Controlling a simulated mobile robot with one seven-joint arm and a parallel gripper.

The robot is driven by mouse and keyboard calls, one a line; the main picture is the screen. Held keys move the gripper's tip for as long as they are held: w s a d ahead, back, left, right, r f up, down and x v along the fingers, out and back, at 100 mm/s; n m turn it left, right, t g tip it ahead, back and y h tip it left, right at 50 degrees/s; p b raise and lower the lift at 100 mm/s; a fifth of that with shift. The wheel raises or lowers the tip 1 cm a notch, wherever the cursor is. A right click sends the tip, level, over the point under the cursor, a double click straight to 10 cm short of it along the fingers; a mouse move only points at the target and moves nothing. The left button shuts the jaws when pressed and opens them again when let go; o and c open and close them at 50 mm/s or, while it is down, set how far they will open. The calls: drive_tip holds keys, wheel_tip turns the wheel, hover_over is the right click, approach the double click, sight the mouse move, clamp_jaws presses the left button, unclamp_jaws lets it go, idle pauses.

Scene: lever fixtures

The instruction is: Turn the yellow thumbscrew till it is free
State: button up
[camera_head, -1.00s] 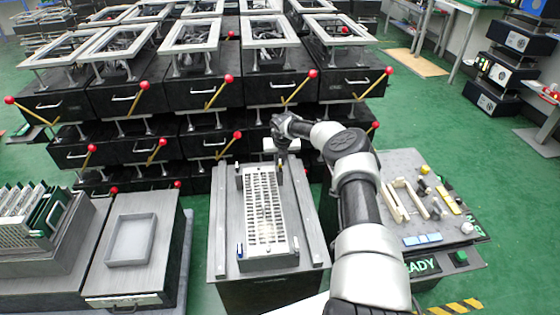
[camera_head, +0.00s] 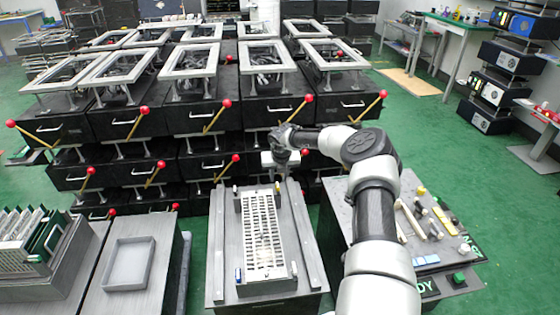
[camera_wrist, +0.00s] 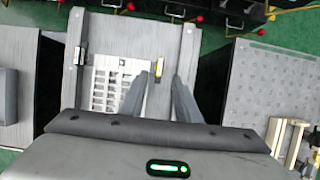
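The yellow thumbscrew (camera_wrist: 159,68) stands at the far right corner of a grey fixture (camera_wrist: 108,28) in the wrist view, beside a white slotted panel (camera_wrist: 105,90). My gripper (camera_wrist: 157,100) is open, its two dark fingers apart. The thumbscrew appears in line with the gap, beyond the fingertips; I see no contact. In the head view my gripper (camera_head: 282,168) is over the far end of the panel (camera_head: 264,235), and it is too small there to tell the finger gap.
A dark post (camera_wrist: 80,57) stands at the panel's far left corner. Behind are stacked black boxes with red-knobbed levers (camera_head: 309,98). On the right is a bench with loose parts (camera_head: 440,215); on the left, a shallow grey tray (camera_head: 130,264).

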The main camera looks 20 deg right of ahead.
drive_tip(key=d+p+v, duration=0.1)
drive_tip(key=p+v, duration=0.1)
drive_tip(key=v, duration=0.8)
drive_tip(key=shift+a, duration=0.45)
drive_tip(key=shift+s+r, duration=0.1)
